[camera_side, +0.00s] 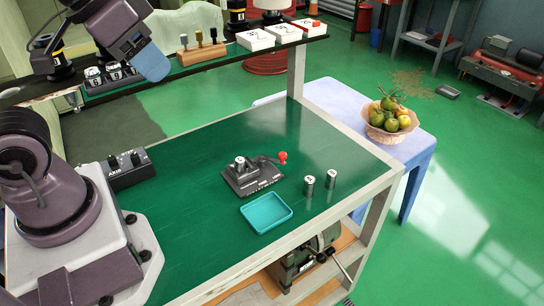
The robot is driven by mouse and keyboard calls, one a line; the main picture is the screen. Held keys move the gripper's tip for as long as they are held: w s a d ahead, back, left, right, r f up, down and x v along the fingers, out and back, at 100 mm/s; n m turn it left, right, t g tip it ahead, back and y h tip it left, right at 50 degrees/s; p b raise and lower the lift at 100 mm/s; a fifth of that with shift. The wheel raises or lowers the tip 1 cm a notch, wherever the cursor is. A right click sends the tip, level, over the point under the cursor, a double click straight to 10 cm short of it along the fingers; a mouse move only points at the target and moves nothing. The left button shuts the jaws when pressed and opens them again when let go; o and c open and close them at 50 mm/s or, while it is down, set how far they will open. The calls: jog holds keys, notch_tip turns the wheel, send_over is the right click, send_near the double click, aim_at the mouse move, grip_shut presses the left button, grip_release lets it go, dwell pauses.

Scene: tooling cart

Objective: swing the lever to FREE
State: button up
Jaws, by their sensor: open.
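A dark fixture (247,181) sits on the green bench top, right of centre. A lever with a red knob (283,157) sticks out from its back right side. Pale lettering shows on the fixture's front, but it is too small to read, so I cannot tell which mark the lever is at. A dark, pale-topped cylinder (240,163) sits on the fixture's left part. Part of my arm hangs at upper left, far from the lever.
A teal tray (266,213) lies in front of the fixture. Two dark cylinders (309,186) (331,179) stand to its right. A black control box (126,170) is at bench left. A raised shelf (205,66) with blocks and tools runs behind.

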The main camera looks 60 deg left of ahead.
dwell(0.3)
jog(key=shift+o, duration=0.5)
jog(key=n+g, duration=0.6)
jog(key=n, duration=0.2)
send_near(283, 154)
notch_tip(283, 154, down, 9)
jog(key=shift+s+r, duration=0.1)
jog(key=shift+s, duration=0.05)
